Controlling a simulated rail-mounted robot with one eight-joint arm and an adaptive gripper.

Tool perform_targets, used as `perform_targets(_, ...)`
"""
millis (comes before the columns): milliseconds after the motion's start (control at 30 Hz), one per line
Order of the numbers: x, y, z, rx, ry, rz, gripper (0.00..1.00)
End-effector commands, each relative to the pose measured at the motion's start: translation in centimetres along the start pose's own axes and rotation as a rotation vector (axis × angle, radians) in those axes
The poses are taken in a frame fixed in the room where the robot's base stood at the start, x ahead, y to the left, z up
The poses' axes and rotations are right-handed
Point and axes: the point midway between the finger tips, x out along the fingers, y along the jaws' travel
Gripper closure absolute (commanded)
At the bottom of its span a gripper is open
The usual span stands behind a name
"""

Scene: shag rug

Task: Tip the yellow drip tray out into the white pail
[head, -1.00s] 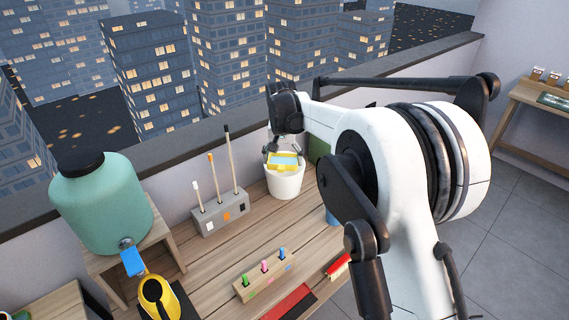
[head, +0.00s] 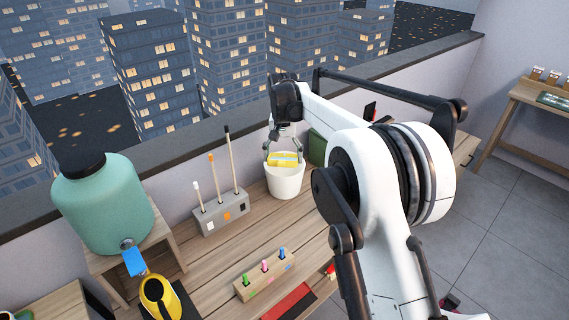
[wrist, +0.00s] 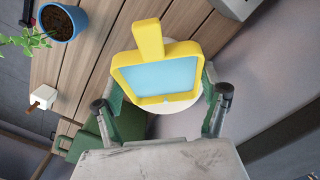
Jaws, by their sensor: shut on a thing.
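The yellow drip tray (head: 284,160) is at the mouth of the white pail (head: 286,182), which stands upright on the wooden bench by the wall. My gripper (head: 285,154) reaches down from above and is shut on the tray. In the wrist view, the tray (wrist: 150,97) lies between my fingers (wrist: 161,100), with its handle pointing up in the picture. A flat light blue area fills its inside; I cannot tell whether it is liquid. The pail (wrist: 165,108) shows partly behind the tray. Its inside is mostly hidden.
A grey block (head: 222,215) with upright tools stands left of the pail. A green object (head: 317,147) stands close on the right. A potted plant (wrist: 62,22) shows in the wrist view.

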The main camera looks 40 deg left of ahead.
Motion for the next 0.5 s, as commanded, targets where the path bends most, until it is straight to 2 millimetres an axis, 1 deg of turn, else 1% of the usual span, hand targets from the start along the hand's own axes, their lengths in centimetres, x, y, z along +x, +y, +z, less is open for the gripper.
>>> perform_targets(100, -0.33, 0.02, -0.13, 0.000, -0.037, -0.001, 0.50)
perform_targets(500, -0.45, 0.02, -0.29, 0.001, -0.065, 0.000, 0.50)
